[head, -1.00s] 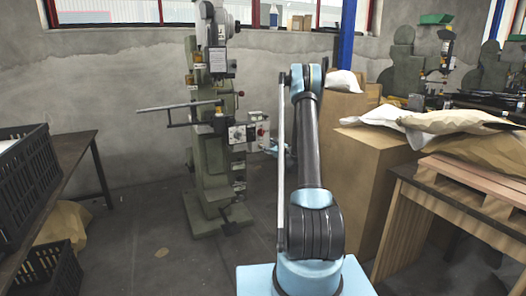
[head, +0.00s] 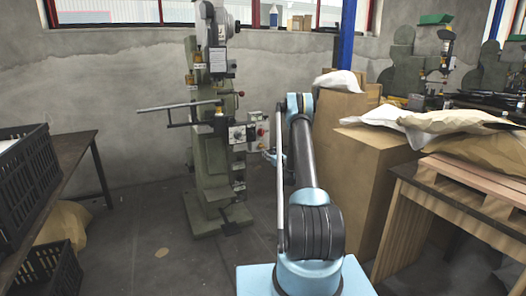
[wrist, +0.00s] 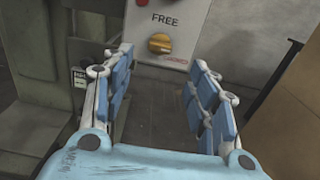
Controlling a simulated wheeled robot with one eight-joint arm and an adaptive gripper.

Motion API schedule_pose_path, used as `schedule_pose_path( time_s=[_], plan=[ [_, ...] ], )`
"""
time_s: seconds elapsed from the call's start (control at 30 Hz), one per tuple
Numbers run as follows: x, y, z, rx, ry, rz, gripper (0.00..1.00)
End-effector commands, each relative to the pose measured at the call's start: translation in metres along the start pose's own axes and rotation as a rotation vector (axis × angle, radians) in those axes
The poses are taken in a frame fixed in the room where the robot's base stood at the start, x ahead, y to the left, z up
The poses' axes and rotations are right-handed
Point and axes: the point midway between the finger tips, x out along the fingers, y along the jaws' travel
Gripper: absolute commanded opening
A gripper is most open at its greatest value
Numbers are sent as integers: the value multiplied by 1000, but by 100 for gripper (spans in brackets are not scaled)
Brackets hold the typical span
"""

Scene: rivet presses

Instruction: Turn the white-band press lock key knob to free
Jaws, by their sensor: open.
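The yellow lock key knob (wrist: 160,43) is on a pale panel at the top of the wrist view. The word FREE is printed above it and a small red label sits at its lower right. The knob lies roughly sideways; its exact setting is hard to read. My gripper (wrist: 152,62) is open and empty, its blue-padded fingers apart on either side below the knob, not touching it. In the head view the green press (head: 212,150) carries a grey control box (head: 241,135). My gripper (head: 269,157) is small there, just right of and below the box, partly hidden by my arm.
Cardboard boxes (head: 374,150) stand close to the right of my arm. A dark bench (head: 75,150) with black crates (head: 30,180) is at the left. A wooden table (head: 440,215) is at the right. The floor before the press is clear.

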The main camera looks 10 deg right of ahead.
Motion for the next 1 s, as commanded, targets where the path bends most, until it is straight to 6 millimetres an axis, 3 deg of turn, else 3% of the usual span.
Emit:
schedule_pose_path(
  time_s=[0.5, 0.7, 1.0],
  plan=[
    [87, 0, 0, -1, 0, 1, 53],
    [104, 0, 0, -1, 0, 0, 53],
    [108, 0, 0, -1, 0, 0, 53]
  ],
)
